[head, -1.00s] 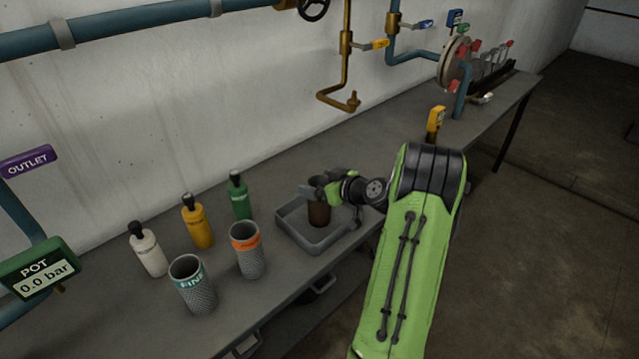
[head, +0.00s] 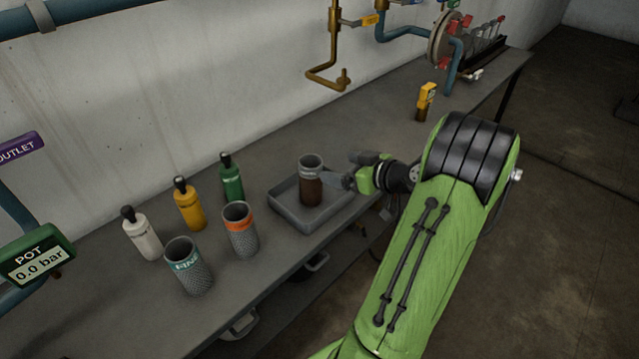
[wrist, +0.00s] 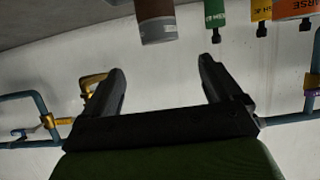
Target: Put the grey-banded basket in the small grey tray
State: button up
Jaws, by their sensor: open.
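The grey-banded basket (head: 311,188), brown with a grey band and rim, stands upright inside the small grey tray (head: 287,222) on the bench. In the wrist view the basket (wrist: 156,15) shows upside down at the top, beyond the fingertips. My gripper (head: 347,169) is just right of the basket in the head view, with its fingers pointing toward it. In the wrist view the jaws (wrist: 162,68) are wide apart with nothing between them. The tray's floor is partly hidden by the basket and the tray's front wall.
Left of the tray stand an orange-banded basket (head: 241,234), a teal-banded basket (head: 188,270), and green (head: 231,180), yellow (head: 188,206) and white (head: 140,236) bottles. The bench between meter and tray is mostly clear. Pipes run along the wall.

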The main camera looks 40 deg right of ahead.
jog(key=w+a+r+n+g+y, duration=0.1)
jog(key=a+r+g, duration=0.15)
jog(key=a, duration=0.85)
jog(key=w+a+r+n+g+y, duration=0.15)
jog(key=a+g, duration=0.25)
jog(key=a, duration=0.7)
jog(key=s+a+r+m+h, duration=0.1)
jog(key=s+a, duration=0.3)
jog(key=s, duration=0.4)
jog(key=s+a+r+m+g+h, duration=0.1)
jog(key=s+a+m+h, duration=0.1)
jog(key=s+a, duration=0.3)
jog(key=s, duration=0.4)
jog(key=shift+s, duration=0.3)
notch_tip(320, 180, up, 7)
jog(key=p, duration=0.6)
jog(key=shift+a+f+g, duration=0.1)
jog(key=shift+g, duration=0.15)
